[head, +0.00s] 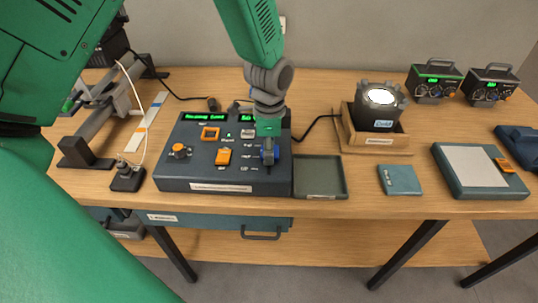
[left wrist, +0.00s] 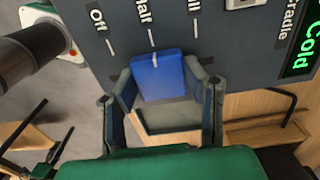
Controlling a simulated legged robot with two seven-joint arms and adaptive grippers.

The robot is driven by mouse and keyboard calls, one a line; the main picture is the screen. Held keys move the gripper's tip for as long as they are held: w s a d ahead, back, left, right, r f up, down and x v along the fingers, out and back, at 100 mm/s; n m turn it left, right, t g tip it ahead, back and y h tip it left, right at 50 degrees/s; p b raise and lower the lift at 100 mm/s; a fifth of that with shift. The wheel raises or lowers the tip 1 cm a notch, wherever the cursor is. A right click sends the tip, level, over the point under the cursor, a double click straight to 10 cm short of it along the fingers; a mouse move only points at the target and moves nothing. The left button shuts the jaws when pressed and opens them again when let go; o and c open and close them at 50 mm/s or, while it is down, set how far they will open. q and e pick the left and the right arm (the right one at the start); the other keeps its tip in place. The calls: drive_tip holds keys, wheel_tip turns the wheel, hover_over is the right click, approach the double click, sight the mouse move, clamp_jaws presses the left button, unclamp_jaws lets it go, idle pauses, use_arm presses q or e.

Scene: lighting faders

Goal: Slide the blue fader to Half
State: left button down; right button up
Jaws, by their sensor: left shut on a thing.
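The dark blue control panel (head: 222,184) stands on the wooden table. In the left wrist view the panel (left wrist: 235,45) shows marks labelled Off, Half and a partly cut-off third label, likely Full. The blue fader (head: 270,155) is at the panel's right side. In the left wrist view the blue fader (left wrist: 157,77) sits between my fingertips, and its middle appears lined up with the Half mark (left wrist: 153,58). My left gripper (head: 268,152) reaches down from above and is shut on the fader. It also shows in the left wrist view (left wrist: 160,100). My right gripper is not in view.
The panel also carries an orange knob (head: 180,151), an orange switch (head: 223,156) and green displays. An empty dark tray (head: 320,192) lies right beside the panel. A lamp (head: 378,105) stands in a wooden cradle (head: 372,140) behind it. A small pedal-like box (head: 128,178) is left.

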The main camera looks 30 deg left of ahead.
use_arm(q)
drive_tip(key=shift+w, duration=0.1)
drive_tip(key=c, duration=0.9)
unclamp_jaws()
drive_tip(key=shift+d, duration=0.1)
drive_tip(key=shift+r, duration=0.15)
drive_tip(key=shift+r, duration=0.3)
wheel_tip(320, 180, up, 11)
drive_tip(key=shift+r, duration=0.1)
drive_tip(key=shift+w, duration=0.1)
